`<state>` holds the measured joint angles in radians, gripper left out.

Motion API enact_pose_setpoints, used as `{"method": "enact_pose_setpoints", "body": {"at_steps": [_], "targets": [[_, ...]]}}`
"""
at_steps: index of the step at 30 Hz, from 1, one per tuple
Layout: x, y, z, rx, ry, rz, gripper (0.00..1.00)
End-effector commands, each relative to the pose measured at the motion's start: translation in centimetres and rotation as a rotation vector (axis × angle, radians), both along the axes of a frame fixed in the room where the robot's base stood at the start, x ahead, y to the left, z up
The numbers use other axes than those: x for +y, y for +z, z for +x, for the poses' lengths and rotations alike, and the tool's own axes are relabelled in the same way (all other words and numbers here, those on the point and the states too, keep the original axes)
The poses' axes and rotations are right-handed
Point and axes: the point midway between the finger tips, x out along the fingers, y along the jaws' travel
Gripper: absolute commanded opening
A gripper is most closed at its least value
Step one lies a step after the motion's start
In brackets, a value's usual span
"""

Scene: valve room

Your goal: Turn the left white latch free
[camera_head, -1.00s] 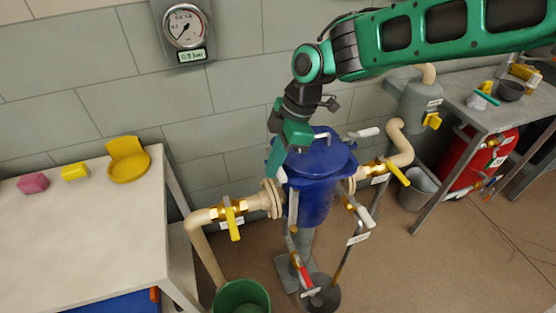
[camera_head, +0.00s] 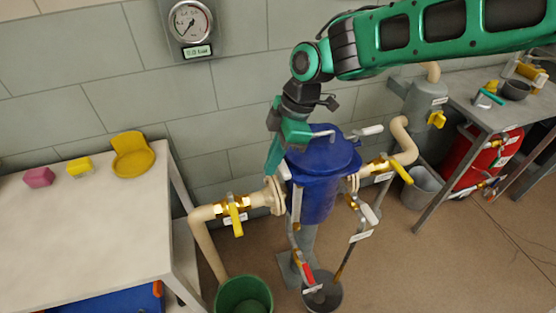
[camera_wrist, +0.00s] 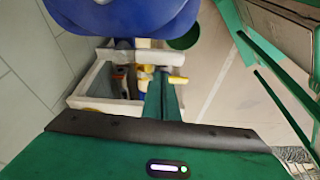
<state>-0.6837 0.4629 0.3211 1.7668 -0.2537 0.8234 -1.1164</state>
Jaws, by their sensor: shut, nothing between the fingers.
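The blue vessel (camera_head: 318,185) with its domed lid stands in the middle, between two pipe runs. A white latch (camera_head: 371,130) sticks out at the lid's back right, and another white-handled lever (camera_head: 369,214) hangs at the front right. At the vessel's left rim only a small pale part (camera_head: 285,172) shows beside my fingers; the left white latch is mostly hidden there. My gripper (camera_head: 270,171) is shut and empty, pointing down just left of the lid. In the wrist view the shut fingers (camera_wrist: 163,97) lie below the blue lid (camera_wrist: 125,18); I cannot tell whether they touch anything.
A yellow-handled valve (camera_head: 235,214) sits on the left pipe, and another yellow handle (camera_head: 402,173) on the right pipe. A pale table (camera_head: 90,225) is at left. A green bucket (camera_head: 243,296) and a grey bucket (camera_head: 322,296) stand on the floor. The wall is close behind.

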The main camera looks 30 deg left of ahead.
Motion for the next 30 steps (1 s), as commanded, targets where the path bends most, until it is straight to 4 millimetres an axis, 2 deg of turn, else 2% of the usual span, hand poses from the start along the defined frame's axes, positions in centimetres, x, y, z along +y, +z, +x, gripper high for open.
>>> {"method": "enact_pose_setpoints", "body": {"at_steps": [3, 6, 12, 18, 23, 30], "targets": [[1.4, 0.0, -1.0, 0.002, 0.001, 0.002, 0.0], [0.6, 2.5, 0.0, -0.003, -0.005, 0.007, 0.0], [-0.2, 6.3, 0.7, -0.001, -0.001, 0.007, 0.0], [-0.8, 8.7, 1.2, 0.001, 0.001, 0.006, 0.0], [-1.0, 9.5, 1.3, 0.001, 0.002, 0.004, 0.0], [-1.0, 9.5, 1.4, 0.002, 0.002, 0.005, 0.0]]}}
